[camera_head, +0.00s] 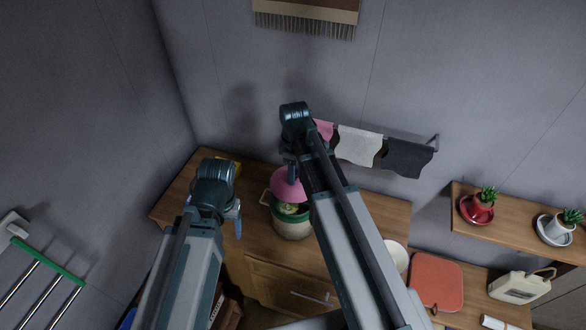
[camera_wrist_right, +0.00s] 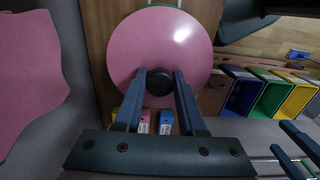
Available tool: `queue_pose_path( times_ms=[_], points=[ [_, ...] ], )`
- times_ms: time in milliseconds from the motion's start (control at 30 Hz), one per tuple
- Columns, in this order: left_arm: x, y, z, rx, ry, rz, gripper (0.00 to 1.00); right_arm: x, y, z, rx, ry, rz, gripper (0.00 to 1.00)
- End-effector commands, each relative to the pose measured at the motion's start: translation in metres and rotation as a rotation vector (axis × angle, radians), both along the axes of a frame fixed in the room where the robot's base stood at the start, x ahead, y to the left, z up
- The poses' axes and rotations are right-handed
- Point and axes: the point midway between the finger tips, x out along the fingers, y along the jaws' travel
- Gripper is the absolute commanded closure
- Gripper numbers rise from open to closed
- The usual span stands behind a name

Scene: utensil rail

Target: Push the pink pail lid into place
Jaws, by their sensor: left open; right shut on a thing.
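The pink pail lid (camera_head: 287,186) is at the back of the pail's top in the head view, tilted or raised, with part of the opening uncovered. The pail (camera_head: 292,228) is cream with a green upper band and stands on the wooden counter; something light green shows inside. My right gripper (camera_head: 291,172) is shut on the lid's dark knob. In the right wrist view the round pink lid (camera_wrist_right: 160,45) fills the upper middle, the knob (camera_wrist_right: 160,82) between my two fingers. My left gripper (camera_head: 214,212) is open and empty, left of the pail; its arm partly hides it.
A wall rail (camera_head: 435,142) with hanging cloths is behind the counter (camera_head: 262,242). A white bowl (camera_head: 397,255) and a red board (camera_head: 437,281) are at the right. Potted plants stand on a shelf (camera_head: 510,225). Colored bins (camera_wrist_right: 262,98) show in the right wrist view.

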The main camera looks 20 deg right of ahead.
Motion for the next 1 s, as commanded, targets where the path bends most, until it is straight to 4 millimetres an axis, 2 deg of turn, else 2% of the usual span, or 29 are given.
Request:
queue_pose_path(
  times_ms=[367,1000],
  points=[
    [0.000,0.000,-0.007,0.000,0.000,-0.001,0.30,0.000,0.000,-0.007,0.000,0.000,0.000,1.00],
    [0.000,0.000,-0.057,0.002,0.001,-0.013,0.30,0.000,0.000,-0.057,0.000,0.000,0.000,1.00]
  ],
)
